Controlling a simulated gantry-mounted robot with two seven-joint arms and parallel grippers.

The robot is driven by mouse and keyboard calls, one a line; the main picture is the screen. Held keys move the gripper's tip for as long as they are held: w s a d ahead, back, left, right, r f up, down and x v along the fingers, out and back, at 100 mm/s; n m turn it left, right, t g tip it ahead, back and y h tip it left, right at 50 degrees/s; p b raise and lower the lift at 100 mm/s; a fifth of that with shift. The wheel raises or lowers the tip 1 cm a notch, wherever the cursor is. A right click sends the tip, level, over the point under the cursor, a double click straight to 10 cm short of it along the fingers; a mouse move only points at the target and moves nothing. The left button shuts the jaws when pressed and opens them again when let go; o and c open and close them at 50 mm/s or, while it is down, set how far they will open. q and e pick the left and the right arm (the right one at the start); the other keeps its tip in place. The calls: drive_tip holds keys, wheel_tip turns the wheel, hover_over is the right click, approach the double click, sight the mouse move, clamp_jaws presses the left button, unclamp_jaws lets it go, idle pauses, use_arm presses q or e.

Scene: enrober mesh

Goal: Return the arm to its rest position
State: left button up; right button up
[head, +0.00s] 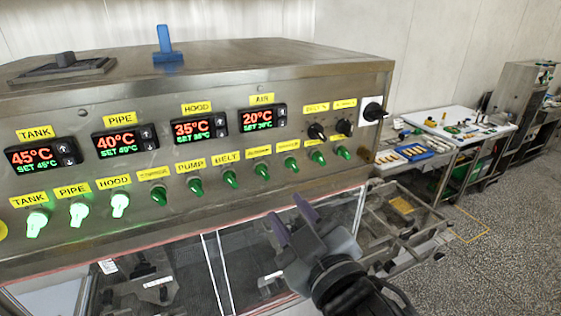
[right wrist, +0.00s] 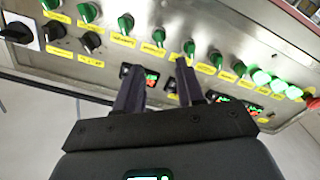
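My right gripper (head: 289,216) is in front of the lower right part of the machine's control panel (head: 215,160), below the row of green switches. Its two fingers stand apart with nothing between them. In the right wrist view the fingers of the right gripper (right wrist: 160,70) point at the panel, which looks upside down there, and a clear gap shows between them. I cannot tell from these frames whether a finger touches anything. My left gripper is not in view.
The panel has temperature displays (head: 124,140), lit green switches (head: 79,213) at the left and black knobs (head: 317,131) at the right. Below are clear hood panels (head: 245,260) and a metal frame (head: 405,228). A white-topped table (head: 460,120) stands behind right. Open floor (head: 510,240) lies at the right.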

drive_tip(key=s+d+f+m+g+h, duration=0.1)
drive_tip(key=s+d+f+m+g, duration=0.1)
drive_tip(key=f, duration=0.9)
drive_tip(key=s+d+f+m+g+h, duration=0.1)
drive_tip(key=s+d+f+g, duration=0.2)
drive_tip(key=f, duration=0.7)
drive_tip(key=s+d+f+m+g+h, duration=0.1)
drive_tip(key=s+d+f+m+g, duration=0.1)
drive_tip(key=f, duration=0.9)
drive_tip(key=s+d+f+m+g+h, duration=0.25)
drive_tip(key=s+d+f, duration=0.35)
drive_tip(key=s, duration=0.3)
drive_tip(key=s+d+f+m+g+h, duration=0.1)
drive_tip(key=s+d+f+g, duration=0.4)
drive_tip(key=s, duration=0.3)
wheel_tip(320, 180, up, 11)
drive_tip(key=t+p, duration=0.1)
drive_tip(key=p, duration=1.1)
drive_tip(key=shift+f+y, duration=0.15)
drive_tip(key=shift+y, duration=0.1)
